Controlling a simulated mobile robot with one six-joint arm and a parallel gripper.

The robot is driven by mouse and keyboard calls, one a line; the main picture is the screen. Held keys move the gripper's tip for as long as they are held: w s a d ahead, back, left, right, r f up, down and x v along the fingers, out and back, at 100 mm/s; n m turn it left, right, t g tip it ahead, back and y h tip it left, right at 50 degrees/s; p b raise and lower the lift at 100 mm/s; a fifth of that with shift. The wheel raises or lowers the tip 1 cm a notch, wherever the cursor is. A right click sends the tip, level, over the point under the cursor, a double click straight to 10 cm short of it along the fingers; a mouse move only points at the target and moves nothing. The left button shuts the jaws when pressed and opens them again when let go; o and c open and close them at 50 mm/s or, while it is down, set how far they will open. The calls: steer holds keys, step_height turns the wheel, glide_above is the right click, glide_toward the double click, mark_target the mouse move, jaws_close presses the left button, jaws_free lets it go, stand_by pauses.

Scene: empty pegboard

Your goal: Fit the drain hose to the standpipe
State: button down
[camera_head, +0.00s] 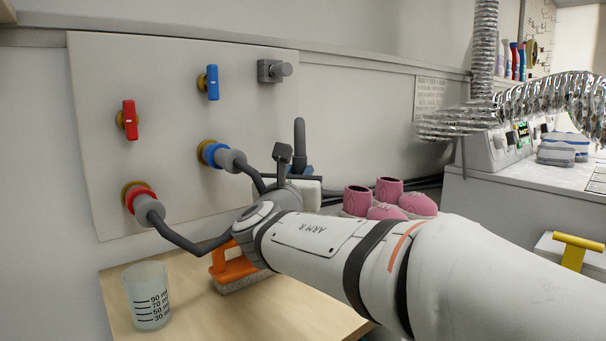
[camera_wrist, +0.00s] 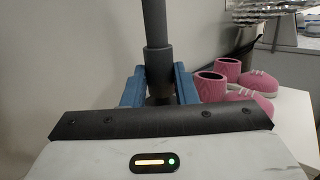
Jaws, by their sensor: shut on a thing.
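The drain hose (camera_head: 300,145) is a dark grey tube that stands up beyond my wrist in the head view. In the wrist view the hose (camera_wrist: 154,25) rises upright, with a thicker grey cuff (camera_wrist: 158,60) low on it. My gripper (camera_wrist: 159,80) has its blue fingers shut on the hose, one at each side of the cuff. In the head view my arm hides most of the gripper. The standpipe, a grey round stub on a square mount (camera_head: 270,71), sticks out at the panel's upper right. The held hose is apart from it, lower and to the right.
The wall panel (camera_head: 90,90) carries a red valve (camera_head: 128,120) and a blue valve (camera_head: 210,83), with hoses on fittings below. A beaker (camera_head: 148,295) and an orange-handled brush (camera_head: 230,265) are on the wooden top (camera_head: 190,325). Pink shoes (camera_head: 415,205) stand right of my gripper.

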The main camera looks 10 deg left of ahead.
steer(key=shift+f+b, duration=1)
steer(key=shift+f, duration=0.3)
steer(key=c, duration=1.1)
jaws_free()
steer(key=s, duration=0.2)
steer(key=s+p, duration=0.1)
steer(key=s, duration=0.2)
steer(key=s+f+p, duration=0.1)
steer(key=s, duration=0.1)
steer(key=shift+s, duration=0.35)
steer(key=shift+d, duration=0.1)
